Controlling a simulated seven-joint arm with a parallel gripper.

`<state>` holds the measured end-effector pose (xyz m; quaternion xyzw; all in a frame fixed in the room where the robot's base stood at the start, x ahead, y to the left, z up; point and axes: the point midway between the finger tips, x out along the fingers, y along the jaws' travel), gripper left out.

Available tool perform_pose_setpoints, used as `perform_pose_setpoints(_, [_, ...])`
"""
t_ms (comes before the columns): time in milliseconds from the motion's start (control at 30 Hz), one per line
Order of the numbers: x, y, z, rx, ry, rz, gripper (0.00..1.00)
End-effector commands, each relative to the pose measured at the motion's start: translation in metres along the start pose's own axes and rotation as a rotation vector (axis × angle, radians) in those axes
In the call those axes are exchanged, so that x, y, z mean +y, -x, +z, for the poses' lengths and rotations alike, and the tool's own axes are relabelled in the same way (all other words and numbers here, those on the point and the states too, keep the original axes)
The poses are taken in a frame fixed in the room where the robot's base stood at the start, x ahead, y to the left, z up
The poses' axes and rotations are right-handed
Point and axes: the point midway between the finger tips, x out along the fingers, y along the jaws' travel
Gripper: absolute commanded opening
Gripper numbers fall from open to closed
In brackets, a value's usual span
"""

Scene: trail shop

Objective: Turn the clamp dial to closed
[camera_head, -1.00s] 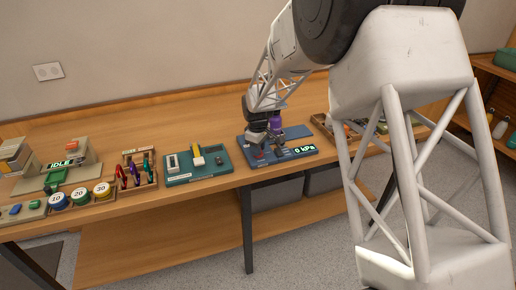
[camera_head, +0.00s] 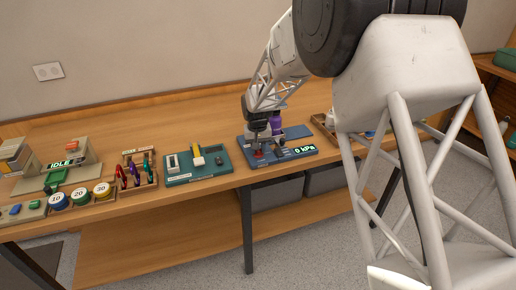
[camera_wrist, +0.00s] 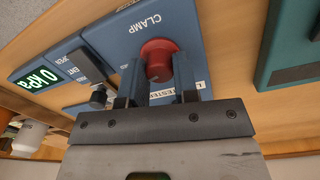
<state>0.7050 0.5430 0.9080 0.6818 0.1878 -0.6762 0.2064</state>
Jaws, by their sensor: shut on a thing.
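The red clamp dial (camera_wrist: 157,52) sits on the blue tester panel (camera_wrist: 172,20) below the printed word CLAMP in the wrist view. My gripper (camera_wrist: 159,76) is shut on the dial, with one finger on each side of it. In the head view my gripper (camera_head: 257,149) points down at the left part of the blue tester (camera_head: 287,157), and the red dial (camera_head: 258,154) shows only in part below it. The tester's green display reads 0 kPa (camera_wrist: 39,78). The dial's pointer and the closed mark cannot be made out.
A purple bottle (camera_head: 275,122) stands close behind my gripper. A black knob (camera_wrist: 98,97) is beside the dial on the tester. A teal device (camera_head: 199,176) lies to the left, and a wooden tray (camera_head: 322,122) to the right. The bench behind is clear.

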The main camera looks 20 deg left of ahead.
Motion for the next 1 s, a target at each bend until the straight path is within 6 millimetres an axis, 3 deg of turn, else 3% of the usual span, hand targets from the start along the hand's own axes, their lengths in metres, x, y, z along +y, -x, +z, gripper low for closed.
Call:
perform_pose_setpoints(400, [0.0003, -0.0001, 0.0002, -0.007, -0.225, 0.000, 0.04])
perform_pose_setpoints(900, [0.0003, 0.0000, 0.0001, -0.008, -0.252, 0.000, 0.04])
perform_pose_setpoints(933, [0.0003, 0.0000, 0.0001, -0.008, -0.252, 0.000, 0.30])
perform_pose_setpoints(1000, [0.0002, 0.0000, 0.0001, -0.008, -0.252, 0.000, 0.40])
